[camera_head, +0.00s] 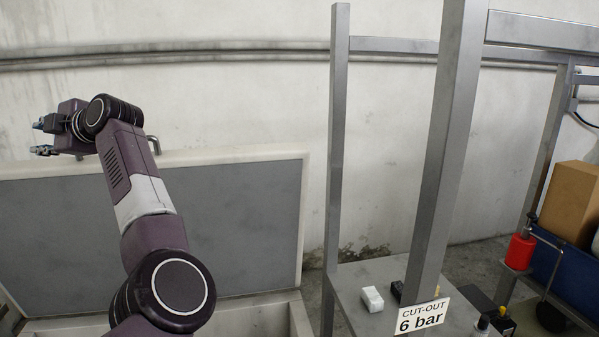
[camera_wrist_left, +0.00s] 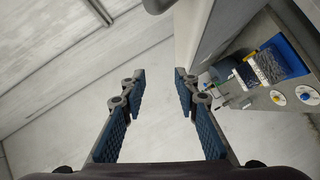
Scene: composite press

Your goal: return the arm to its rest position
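My left arm rises from the bottom of the head view. Its left gripper (camera_head: 42,137) is at the upper left, above the open grey-panelled lid (camera_head: 240,225) and in front of the white wall. In the left wrist view the two blue-padded fingers (camera_wrist_left: 155,105) stand wide apart with nothing between them. The left gripper is open and empty. My right gripper is in neither view.
A metal frame stands at the right, with an upright post (camera_head: 448,130) and a "CUT-OUT 6 bar" sign (camera_head: 421,315). A white block (camera_head: 372,299) lies on its shelf. A cardboard box (camera_head: 572,202) and a red cylinder (camera_head: 519,251) are farther right.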

